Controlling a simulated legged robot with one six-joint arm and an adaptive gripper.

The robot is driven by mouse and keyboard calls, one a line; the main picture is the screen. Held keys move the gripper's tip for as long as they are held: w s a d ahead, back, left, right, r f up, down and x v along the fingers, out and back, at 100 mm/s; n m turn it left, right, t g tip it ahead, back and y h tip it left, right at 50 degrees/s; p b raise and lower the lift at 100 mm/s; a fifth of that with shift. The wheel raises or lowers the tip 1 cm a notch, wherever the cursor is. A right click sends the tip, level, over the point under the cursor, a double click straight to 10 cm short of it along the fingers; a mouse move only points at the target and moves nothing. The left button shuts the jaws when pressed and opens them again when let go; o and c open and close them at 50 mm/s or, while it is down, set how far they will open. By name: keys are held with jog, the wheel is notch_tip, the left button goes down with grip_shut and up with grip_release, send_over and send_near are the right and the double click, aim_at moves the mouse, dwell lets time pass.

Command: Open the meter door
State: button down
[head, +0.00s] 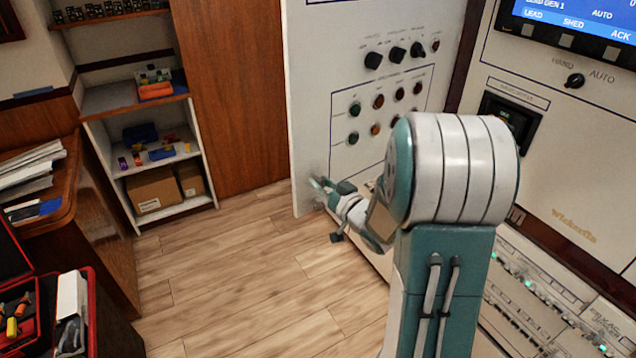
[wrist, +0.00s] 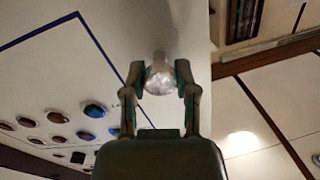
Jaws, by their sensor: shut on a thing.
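The meter door appears to be the white panel (head: 315,90) with dark knobs and coloured buttons, in the middle of the head view. Its free left edge stands out over the floor in front of the brown wood wall. I cannot tell its exact angle. My gripper (head: 320,184) is at the door's lower left part. In the wrist view my gripper (wrist: 160,82) has its two fingers closed around a shiny round door knob (wrist: 159,76), one finger on each side. My arm hides the lower right part of the door.
A control cabinet (head: 560,160) with a lit screen (head: 580,18) stands at the right. An open shelf (head: 205,165) with boxes stands at the back left. A desk (head: 95,200) and a red toolbox (head: 88,290) are at the left. The wooden floor (head: 235,280) between is clear.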

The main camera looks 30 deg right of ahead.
jog(key=shift+r, duration=0.25)
jog(key=shift+c, duration=2.4)
grip_release()
jog(key=shift+d, duration=0.1)
jog(key=shift+o, duration=0.5)
jog(key=shift+f, duration=0.15)
jog(key=s+d, duration=0.2)
jog(key=s, duration=0.9)
jog(key=shift+s, duration=0.4)
jog(key=shift+f, duration=0.1)
